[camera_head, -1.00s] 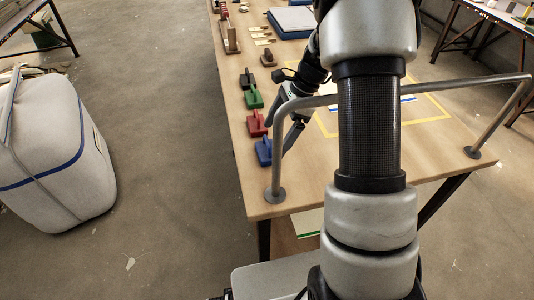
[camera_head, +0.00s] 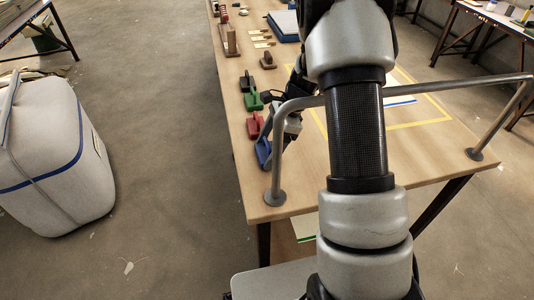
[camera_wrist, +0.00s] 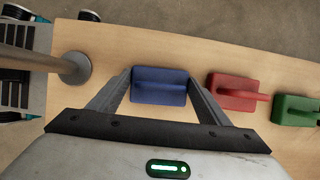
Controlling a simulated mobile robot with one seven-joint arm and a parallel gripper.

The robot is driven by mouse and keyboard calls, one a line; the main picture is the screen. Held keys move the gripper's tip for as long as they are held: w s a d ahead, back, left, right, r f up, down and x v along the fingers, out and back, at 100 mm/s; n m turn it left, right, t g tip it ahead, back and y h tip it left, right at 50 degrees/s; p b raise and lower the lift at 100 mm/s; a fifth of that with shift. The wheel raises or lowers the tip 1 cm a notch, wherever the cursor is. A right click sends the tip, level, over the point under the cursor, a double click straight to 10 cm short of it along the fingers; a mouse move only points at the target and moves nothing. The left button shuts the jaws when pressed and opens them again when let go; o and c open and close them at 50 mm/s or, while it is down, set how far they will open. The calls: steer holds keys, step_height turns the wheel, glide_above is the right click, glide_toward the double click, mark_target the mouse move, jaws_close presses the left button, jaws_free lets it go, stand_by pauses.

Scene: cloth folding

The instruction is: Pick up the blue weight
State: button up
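The blue weight (camera_wrist: 160,90), a small block with a handle on top, lies on the wooden table (camera_head: 233,120) near its left edge, closest to me in a row of weights. It also shows in the head view (camera_head: 262,153), partly hidden by my gripper. In the wrist view my gripper (camera_wrist: 160,88) is open, with one finger on either side of the blue weight. Whether the fingers touch it I cannot tell.
A red weight (camera_wrist: 232,91) stands close beside the right finger, then a green weight (camera_wrist: 297,110) and a black one (camera_head: 247,81). A metal rail (camera_head: 278,150) rises from the table's near edge, close to my gripper. White and yellow-marked table area lies right.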

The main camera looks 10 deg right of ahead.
steer(key=c, duration=1.1)
steer(key=shift+r, duration=0.15)
steer(key=shift+c, duration=0.7)
